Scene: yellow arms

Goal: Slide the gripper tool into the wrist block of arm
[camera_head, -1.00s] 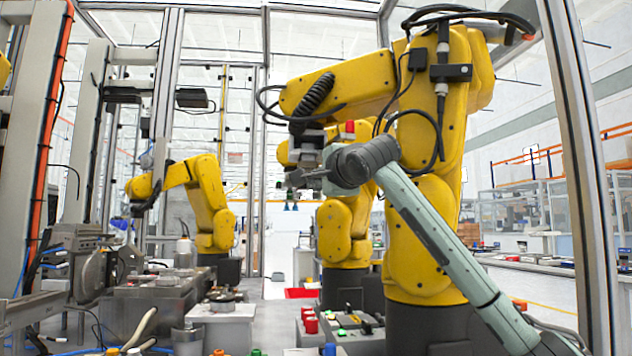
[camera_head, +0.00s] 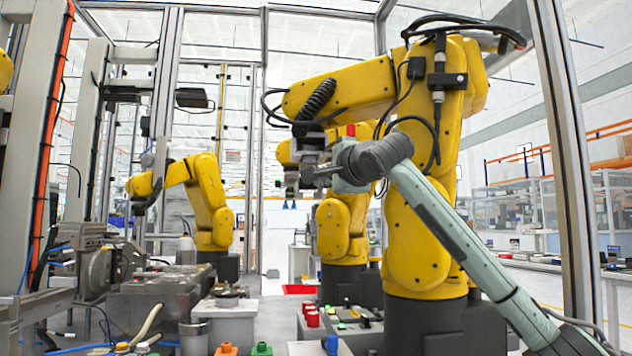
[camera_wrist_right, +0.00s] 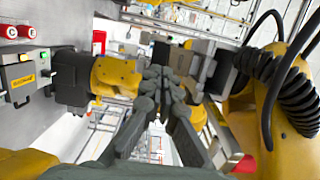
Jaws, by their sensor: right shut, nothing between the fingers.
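The large yellow arm (camera_head: 355,88) reaches left from its column, and its grey wrist block (camera_head: 310,143) hangs at its left end. Small grey tool parts (camera_head: 293,178) show below the block; I cannot tell clearly which piece is the gripper tool. My right gripper (camera_head: 310,174) is shut and empty just below the wrist block in the head view; whether it touches anything is unclear. In the right wrist view, my shut dark fingers (camera_wrist_right: 162,84) point forward, with a dark block (camera_wrist_right: 224,72) to their right beside the coiled hose. My left gripper is out of view.
Loose black cables and a coiled hose (camera_head: 315,99) hang around the yellow arm. A second yellow arm (camera_head: 340,232) stands close behind. A metal frame post (camera_head: 562,150) rises at the right. A metal machine bench (camera_head: 155,293) stands at the lower left.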

